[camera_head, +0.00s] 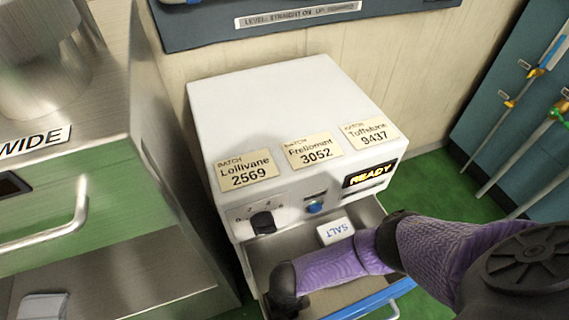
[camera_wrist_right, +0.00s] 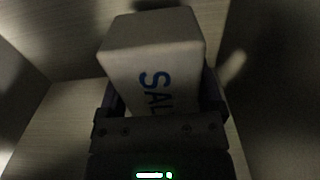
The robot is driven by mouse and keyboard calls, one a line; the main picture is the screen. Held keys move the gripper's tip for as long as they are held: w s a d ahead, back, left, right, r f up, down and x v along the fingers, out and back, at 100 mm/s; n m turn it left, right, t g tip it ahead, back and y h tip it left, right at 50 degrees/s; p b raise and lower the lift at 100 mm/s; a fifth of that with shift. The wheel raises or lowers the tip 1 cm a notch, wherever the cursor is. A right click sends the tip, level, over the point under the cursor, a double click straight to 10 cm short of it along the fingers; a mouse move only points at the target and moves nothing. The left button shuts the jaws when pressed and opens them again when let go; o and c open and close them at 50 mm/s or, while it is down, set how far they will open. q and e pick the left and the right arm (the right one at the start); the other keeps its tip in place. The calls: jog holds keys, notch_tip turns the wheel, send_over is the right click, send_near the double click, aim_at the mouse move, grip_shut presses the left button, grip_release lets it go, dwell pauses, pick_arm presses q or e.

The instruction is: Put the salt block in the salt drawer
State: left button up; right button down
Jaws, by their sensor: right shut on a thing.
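The salt block (camera_head: 335,231) is white with blue SALT lettering. In the head view it shows within the open drawer (camera_head: 262,258) of the white machine, beside my purple right forearm. In the right wrist view the block (camera_wrist_right: 150,50) sits between the fingers of my right gripper (camera_wrist_right: 163,88), which is shut on it. The head view hides these fingers behind my arm, and I cannot tell whether the block touches the drawer floor. Pale walls surround the block in the wrist view. My left gripper is not in view.
The white machine (camera_head: 270,110) has batch labels, a dial (camera_head: 263,222), a blue button (camera_head: 315,207) and a READY display (camera_head: 370,174). The drawer's blue front bar (camera_head: 372,301) lies below my arm. A steel cabinet (camera_head: 105,160) stands close on the left. Tools hang on the right wall.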

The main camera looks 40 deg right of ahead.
notch_tip(320, 180, down, 4)
jog(key=shift+s+r+b, duration=0.1)
jog(key=shift+b, duration=1)
jog(key=shift+r, duration=0.25)
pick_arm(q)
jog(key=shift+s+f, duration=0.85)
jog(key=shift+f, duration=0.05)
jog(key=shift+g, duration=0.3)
pick_arm(e)
jog(key=shift+f, duration=0.1)
jog(key=shift+f, duration=0.1)
grip_release()
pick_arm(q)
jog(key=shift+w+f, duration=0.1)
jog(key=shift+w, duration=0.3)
